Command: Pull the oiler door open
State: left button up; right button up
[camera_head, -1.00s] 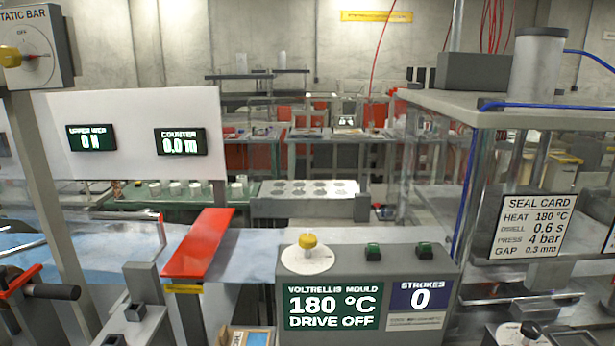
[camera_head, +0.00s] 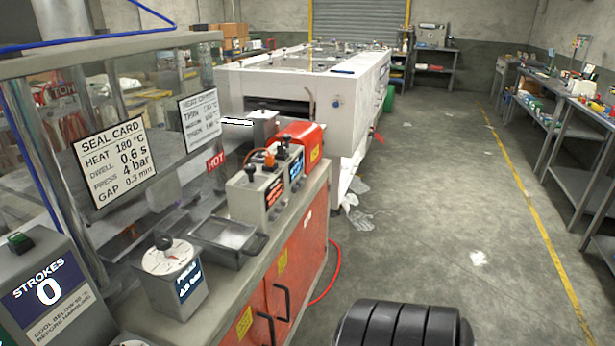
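An orange-red cabinet (camera_head: 305,257) is built into the front of the grey bench, in the lower middle of the head view. It has two dark bar handles, one further along (camera_head: 283,301) and one nearer (camera_head: 266,328). Yellow labels are stuck on its front. The doors look shut, and their lower parts are cut off by the picture edge. I cannot read any label that tells which one is the oiler door.
On the bench stand a dial box (camera_head: 172,275), a metal tray (camera_head: 228,240) and a lever box (camera_head: 262,195). A red hose (camera_head: 333,275) lies on the floor beside the cabinet. A white machine (camera_head: 290,85) stands beyond. The floor to the right (camera_head: 450,190) is largely clear.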

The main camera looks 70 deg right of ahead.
aim_at(287, 282)
jog(key=z, duration=1.95)
